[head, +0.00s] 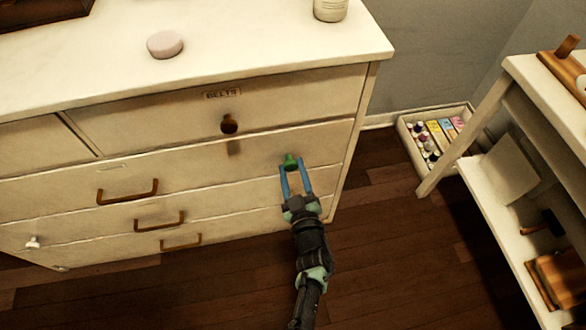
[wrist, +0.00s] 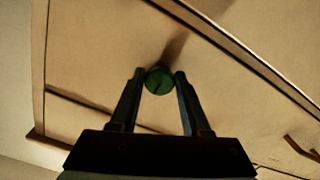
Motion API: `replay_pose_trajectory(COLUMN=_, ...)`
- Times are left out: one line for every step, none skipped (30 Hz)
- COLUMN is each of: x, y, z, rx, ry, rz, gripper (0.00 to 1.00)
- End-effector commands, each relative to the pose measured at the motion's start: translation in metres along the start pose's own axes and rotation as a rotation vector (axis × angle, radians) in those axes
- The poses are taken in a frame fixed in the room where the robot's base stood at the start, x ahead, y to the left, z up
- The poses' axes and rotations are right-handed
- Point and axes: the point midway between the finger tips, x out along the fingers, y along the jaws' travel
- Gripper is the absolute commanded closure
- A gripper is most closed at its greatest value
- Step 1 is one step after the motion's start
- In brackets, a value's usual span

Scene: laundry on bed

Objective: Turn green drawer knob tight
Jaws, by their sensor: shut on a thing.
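The green drawer knob (head: 290,161) sits on the right part of the second drawer front of the cream dresser (head: 250,184). In the wrist view the green knob (wrist: 159,80) is round, with a dark line on its face, and lies between the fingertips. My gripper (head: 294,168) reaches up to it from below with its two blue fingers on either side. The gripper, seen in the wrist view too (wrist: 160,82), is shut on the knob. The knob's base and stem are hidden.
A dark brown knob (head: 229,124) is on the top drawer, and bronze handles (head: 128,192) are to the left. A pink round object (head: 165,44) and a white bottle (head: 330,9) stand on the dresser top. A shelf unit (head: 508,125) stands at right; wooden floor (head: 385,250) lies between.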

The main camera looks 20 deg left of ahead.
Motion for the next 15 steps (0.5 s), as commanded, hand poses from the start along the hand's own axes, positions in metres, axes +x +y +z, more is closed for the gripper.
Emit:
replay_pose_trajectory(x=0.0002, y=0.0002, z=-0.0005, rx=0.012, ry=0.001, rz=0.000, gripper=1.00)
replay_pose_trajectory(x=0.0002, y=0.0002, z=-0.0005, rx=0.018, ry=0.001, rz=0.000, gripper=1.00)
replay_pose_trajectory(x=0.0002, y=0.0002, z=-0.0005, rx=0.025, ry=0.001, rz=0.000, gripper=1.00)
replay_pose_trajectory(x=0.0002, y=0.0001, z=-0.0004, rx=0.029, ry=0.001, rz=0.000, gripper=1.00)
replay_pose_trajectory(x=0.0002, y=0.0001, z=-0.0004, rx=0.032, ry=0.001, rz=0.000, gripper=1.00)
replay_pose_trajectory(x=0.0002, y=0.0001, z=-0.0003, rx=0.035, ry=0.001, rz=0.000, gripper=1.00)
replay_pose_trajectory(x=0.0002, y=0.0001, z=-0.0003, rx=0.037, ry=0.001, rz=0.000, gripper=1.00)
replay_pose_trajectory(x=0.0002, y=0.0001, z=-0.0003, rx=0.038, ry=0.001, rz=0.000, gripper=1.00)
replay_pose_trajectory(x=0.0002, y=0.0001, z=-0.0003, rx=0.039, ry=0.001, rz=0.000, gripper=1.00)
replay_pose_trajectory(x=0.0002, y=0.0001, z=-0.0002, rx=0.040, ry=0.001, rz=0.000, gripper=1.00)
replay_pose_trajectory(x=0.0002, y=0.0000, z=-0.0002, rx=0.040, ry=0.001, rz=0.000, gripper=1.00)
replay_pose_trajectory(x=0.0002, y=0.0000, z=-0.0002, rx=0.040, ry=0.001, rz=0.000, gripper=1.00)
replay_pose_trajectory(x=0.0002, y=0.0000, z=-0.0002, rx=0.040, ry=0.001, rz=0.000, gripper=1.00)
replay_pose_trajectory(x=0.0002, y=0.0000, z=-0.0002, rx=0.040, ry=0.001, rz=0.000, gripper=1.00)
replay_pose_trajectory(x=0.0002, y=0.0000, z=-0.0002, rx=0.040, ry=0.001, rz=0.000, gripper=1.00)
